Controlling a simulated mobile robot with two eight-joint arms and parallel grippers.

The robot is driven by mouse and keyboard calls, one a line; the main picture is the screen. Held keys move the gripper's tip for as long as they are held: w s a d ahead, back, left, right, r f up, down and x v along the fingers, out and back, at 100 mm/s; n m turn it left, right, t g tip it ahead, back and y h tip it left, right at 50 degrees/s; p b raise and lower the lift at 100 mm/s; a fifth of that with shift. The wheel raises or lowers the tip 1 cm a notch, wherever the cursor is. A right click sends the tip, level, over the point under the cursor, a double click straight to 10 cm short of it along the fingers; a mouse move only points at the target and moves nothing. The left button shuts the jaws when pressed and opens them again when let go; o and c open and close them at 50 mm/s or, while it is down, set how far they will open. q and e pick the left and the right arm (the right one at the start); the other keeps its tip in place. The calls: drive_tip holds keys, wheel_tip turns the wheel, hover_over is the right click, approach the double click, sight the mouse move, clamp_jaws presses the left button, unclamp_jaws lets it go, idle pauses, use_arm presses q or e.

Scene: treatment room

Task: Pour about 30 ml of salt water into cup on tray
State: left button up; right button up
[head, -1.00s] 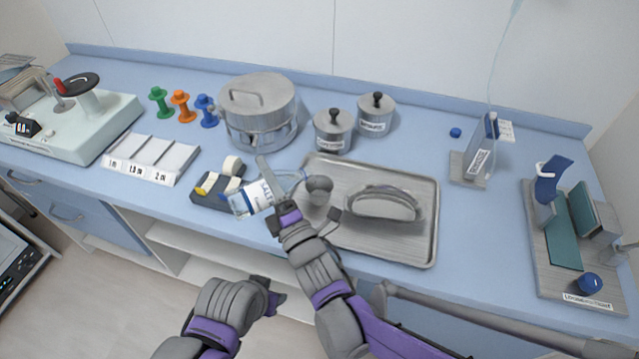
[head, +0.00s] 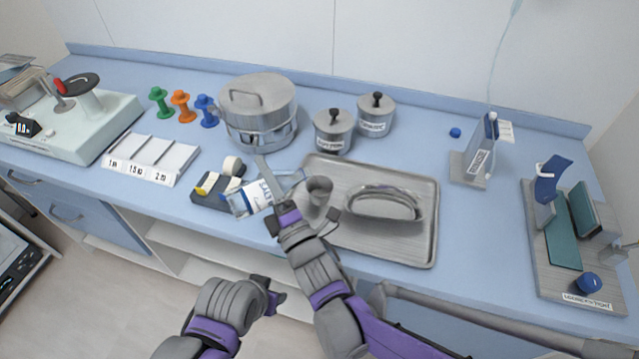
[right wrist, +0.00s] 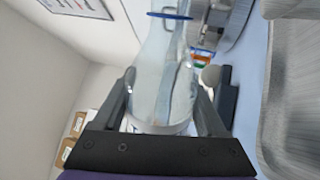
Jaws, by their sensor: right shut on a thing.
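My right gripper (head: 280,203) is shut on the clear salt water bottle (head: 255,198), which has a white and blue label. The bottle lies tipped nearly on its side, its neck pointing right toward the small grey metal cup (head: 319,188). The cup is at the left end of the metal tray (head: 395,247). In the right wrist view the bottle (right wrist: 165,85) sits between both fingers, with a blue ring at its neck. I cannot make out a stream of water. My left gripper (head: 272,296) is low in front of the counter; its jaw opening is unclear.
A metal kidney dish (head: 385,204) fills the tray's middle. A large pot (head: 258,110) and two lidded canisters (head: 333,130) stand behind. A dark holder with tape rolls (head: 215,188) is just left of the bottle. A labelled stand (head: 474,160) is right of the tray.

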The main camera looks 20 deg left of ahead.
drive_tip(key=shift+f+n+y+b, duration=0.3)
drive_tip(key=shift+f+n+b, duration=0.55)
drive_tip(key=shift+n, duration=0.25)
drive_tip(key=shift+w+d+r+n+g+p, duration=0.15)
drive_tip(key=shift+r+n+g+p, duration=0.35)
drive_tip(key=shift+r+n+p, duration=0.35)
drive_tip(key=shift+r+n+y, duration=0.1)
drive_tip(key=shift+n+y, duration=0.15)
drive_tip(key=shift+y, duration=0.05)
drive_tip(key=shift+w+d+f+n+g, duration=0.1)
drive_tip(key=shift+f+n+g, duration=0.05)
drive_tip(key=shift+n, duration=0.4)
drive_tip(key=shift+w+d+f+n+g, duration=0.1)
drive_tip(key=shift+f+n+g, duration=0.05)
drive_tip(key=shift+n, duration=0.4)
drive_tip(key=shift+y, duration=0.3)
